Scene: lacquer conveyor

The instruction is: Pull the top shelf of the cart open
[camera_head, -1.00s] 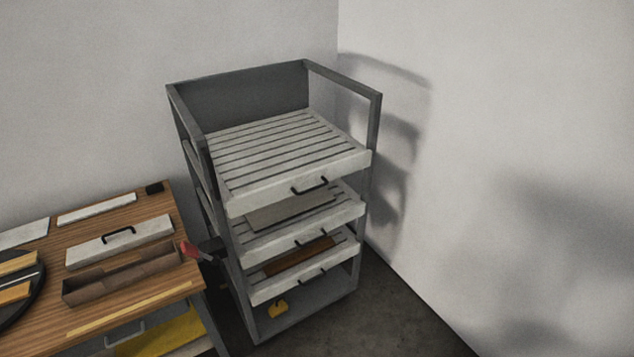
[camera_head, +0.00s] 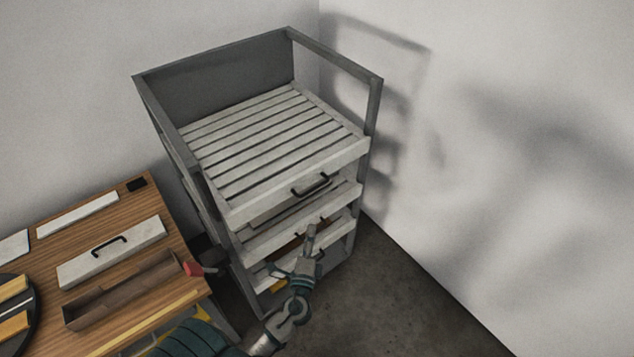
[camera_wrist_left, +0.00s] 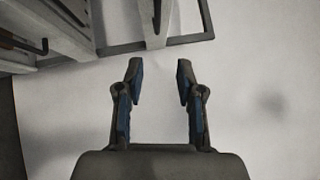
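The grey cart (camera_head: 205,90) stands in the corner. Its top shelf (camera_head: 265,145) is a pale slatted tray with a black bar handle (camera_head: 311,184) on its front edge. My left gripper (camera_head: 309,240) is below that handle in the head view, in front of the lower shelves and apart from the handle. In the left wrist view my left gripper (camera_wrist_left: 160,75) is open, with nothing between its fingers. Part of the cart (camera_wrist_left: 110,48) shows along the top and upper left there. My right gripper is not in view.
Lower shelves with their own handles sit under the top one, partly hidden by my arm. A wooden table (camera_head: 140,205) at left holds a handled white panel (camera_head: 112,255) and a brown open box (camera_head: 135,290). Floor (camera_head: 395,290) is clear right of the cart.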

